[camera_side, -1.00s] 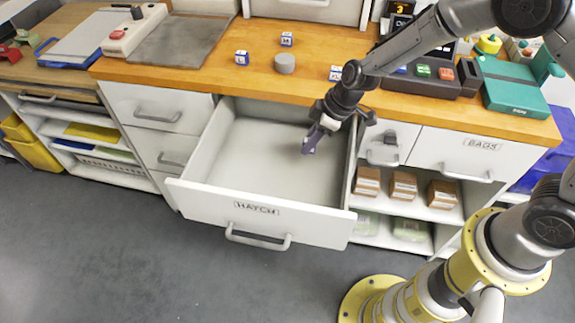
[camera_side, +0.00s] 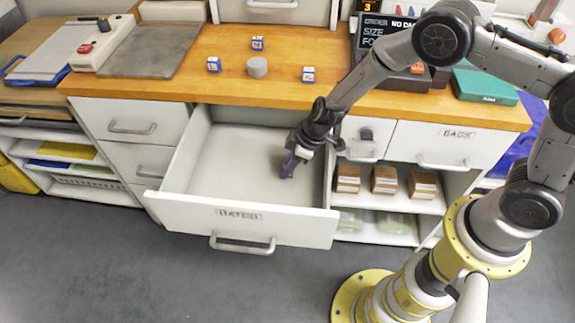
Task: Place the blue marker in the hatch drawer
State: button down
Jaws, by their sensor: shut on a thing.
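The hatch drawer (camera_side: 240,217) is pulled out below the wooden counter, its inside pale and otherwise empty. My gripper (camera_side: 289,168) reaches down inside the drawer, toward its right side. It is shut on a small dark purple-blue thing, which I take to be the blue marker (camera_side: 287,171). The marker is small and partly hidden by the fingers. It is low in the drawer, but I cannot tell whether it touches the drawer floor.
Several items stand on the counter (camera_side: 230,85): three white-and-blue lettered cubes (camera_side: 308,74) and a grey cylinder (camera_side: 257,67). A teal box (camera_side: 485,85) lies at the right. Brown boxes (camera_side: 384,179) fill the shelf right of the drawer. The drawer's left half is clear.

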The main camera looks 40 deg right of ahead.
jog(key=shift+f, duration=0.15)
jog(key=c, duration=0.7)
grip_release()
jog(key=shift+o, duration=0.2)
jog(key=v, duration=1.2)
jog(key=shift+r, duration=0.25)
jog(key=s+d+r+m+t, duration=0.15)
jog(key=s+r, duration=0.25)
jog(key=r, duration=0.4)
jog(key=s+d+r+m, duration=0.25)
jog(key=s+r, duration=0.25)
jog(key=r, duration=0.4)
jog(key=s+d+r+m+h, duration=0.1)
jog(key=s+d+r+m, duration=0.1)
jog(key=s+d, duration=0.2)
jog(key=s+d+r+m+h, duration=0.2)
jog(key=s+d+r+m, duration=0.1)
jog(key=s, duration=0.8)
jog(key=shift+s+d+t, duration=0.2)
jog(key=shift+d+t, duration=0.25)
jog(key=shift+d, duration=0.05)
